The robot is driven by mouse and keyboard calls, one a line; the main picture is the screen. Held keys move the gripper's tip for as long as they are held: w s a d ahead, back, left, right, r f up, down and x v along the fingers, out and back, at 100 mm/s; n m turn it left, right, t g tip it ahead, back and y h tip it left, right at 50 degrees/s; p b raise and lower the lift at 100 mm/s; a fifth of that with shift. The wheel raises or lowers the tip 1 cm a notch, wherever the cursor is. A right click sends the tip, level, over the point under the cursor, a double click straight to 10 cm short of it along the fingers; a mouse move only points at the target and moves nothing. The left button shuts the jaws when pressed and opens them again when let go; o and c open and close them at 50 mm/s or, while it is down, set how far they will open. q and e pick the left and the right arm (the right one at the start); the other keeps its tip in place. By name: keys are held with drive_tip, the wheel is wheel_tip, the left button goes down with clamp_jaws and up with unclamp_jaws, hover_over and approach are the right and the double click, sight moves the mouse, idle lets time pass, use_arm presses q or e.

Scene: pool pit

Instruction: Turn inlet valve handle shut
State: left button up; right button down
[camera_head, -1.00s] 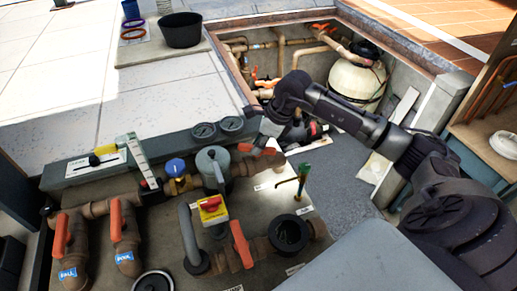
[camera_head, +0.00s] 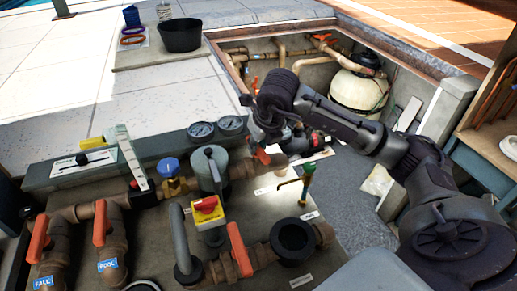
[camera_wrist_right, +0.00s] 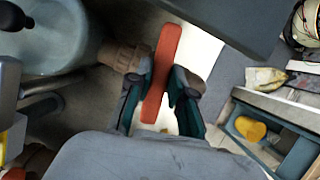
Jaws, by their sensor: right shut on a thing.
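An orange valve handle (camera_head: 262,156) sits on the brown pipe to the right of the grey round housing (camera_head: 210,170). In the right wrist view the handle (camera_wrist_right: 162,62) runs upright between the two fingers of my right gripper (camera_wrist_right: 160,88), which is shut on it. The brown pipe (camera_wrist_right: 120,56) meets the left finger's side there. In the head view my right gripper (camera_head: 275,142) reaches down over the handle from behind and partly hides it. My left gripper is not in view.
Other orange handles (camera_head: 100,222) (camera_head: 239,250) stand on nearby pipes. A cream tank (camera_head: 358,92) stands in the pit behind.

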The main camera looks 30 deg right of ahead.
drive_tip(key=shift+r+m+h+b, duration=0.1)
drive_tip(key=shift+m+h+b, duration=0.2)
drive_tip(key=shift+m, duration=0.7)
drive_tip(key=c, duration=1)
unclamp_jaws()
drive_tip(key=shift+c, duration=0.2)
drive_tip(key=v, duration=1.2)
drive_tip(key=shift+w+a, duration=0.1)
drive_tip(key=shift+w, duration=0.05)
